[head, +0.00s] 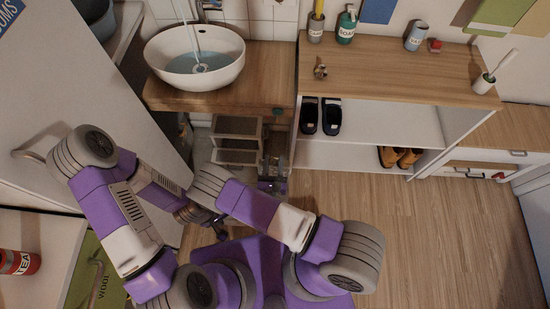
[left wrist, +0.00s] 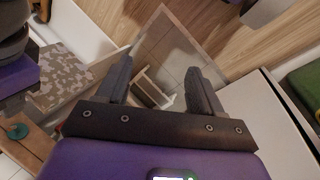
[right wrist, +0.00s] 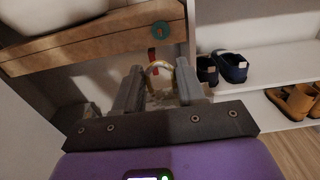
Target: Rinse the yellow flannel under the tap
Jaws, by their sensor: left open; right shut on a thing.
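The white basin (head: 195,58) stands on the wooden counter, with water in it. The tap's stream (head: 196,35) falls into it; the tap is cut off at the top. I cannot make out a yellow flannel. My right gripper (head: 275,160) is low in front of the counter. In the right wrist view its fingers (right wrist: 158,92) are shut on a pale arched thing (right wrist: 158,68) that I cannot identify. My left gripper (head: 216,226) is low, near my body. In the left wrist view its fingers (left wrist: 160,85) are apart and empty.
A teal knob (head: 277,112) is on the counter front. A stool-like frame (head: 238,128) stands below the counter. A shoe shelf (head: 370,122) stands to the right, with a soap bottle (head: 347,24) on top. The wooden floor (head: 450,235) at right is clear.

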